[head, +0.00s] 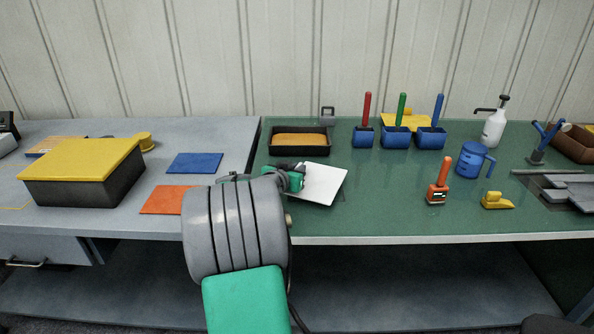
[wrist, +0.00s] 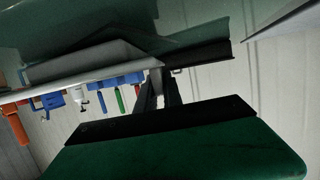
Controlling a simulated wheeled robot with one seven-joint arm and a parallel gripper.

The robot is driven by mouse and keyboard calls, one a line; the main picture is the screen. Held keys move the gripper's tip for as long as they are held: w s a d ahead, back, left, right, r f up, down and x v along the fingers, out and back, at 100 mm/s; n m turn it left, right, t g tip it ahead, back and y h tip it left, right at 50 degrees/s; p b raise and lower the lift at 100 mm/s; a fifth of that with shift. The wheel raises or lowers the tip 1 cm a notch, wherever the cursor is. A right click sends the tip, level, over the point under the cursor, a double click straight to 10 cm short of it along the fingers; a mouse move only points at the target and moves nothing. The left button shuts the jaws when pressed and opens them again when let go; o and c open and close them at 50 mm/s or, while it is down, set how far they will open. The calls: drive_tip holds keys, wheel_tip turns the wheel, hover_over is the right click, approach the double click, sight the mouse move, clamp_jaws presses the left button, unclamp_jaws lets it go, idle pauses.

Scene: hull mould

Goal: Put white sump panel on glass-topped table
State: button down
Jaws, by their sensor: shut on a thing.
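The white sump panel (head: 325,183) is a flat white plate in the head view, over the front left part of the green-topped bench (head: 385,215). My gripper (head: 300,176) is shut on its left edge. The panel looks roughly level; its gap above the bench is hard to judge. In the wrist view, which is upside down, the gripper fingers (wrist: 158,90) meet the pale panel (wrist: 95,64). A grey-topped table (head: 215,140) adjoins on the left. I cannot tell for certain which top is glass.
A black tray (head: 273,147) with orange contents stands just behind the panel. Blue boxes with coloured handles (head: 397,137), a blue jug (head: 472,161) and an orange tool (head: 437,186) stand to the right. The grey table holds a yellow-lidded box (head: 80,160). Green space between the panel and the orange tool is clear.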

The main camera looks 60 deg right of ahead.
drive_tip(key=shift+f, duration=0.1)
drive_tip(key=c, duration=1.5)
unclamp_jaws()
drive_tip(key=shift+r, duration=0.4)
drive_tip(key=v, duration=1.2)
drive_tip(key=shift+f, duration=0.15)
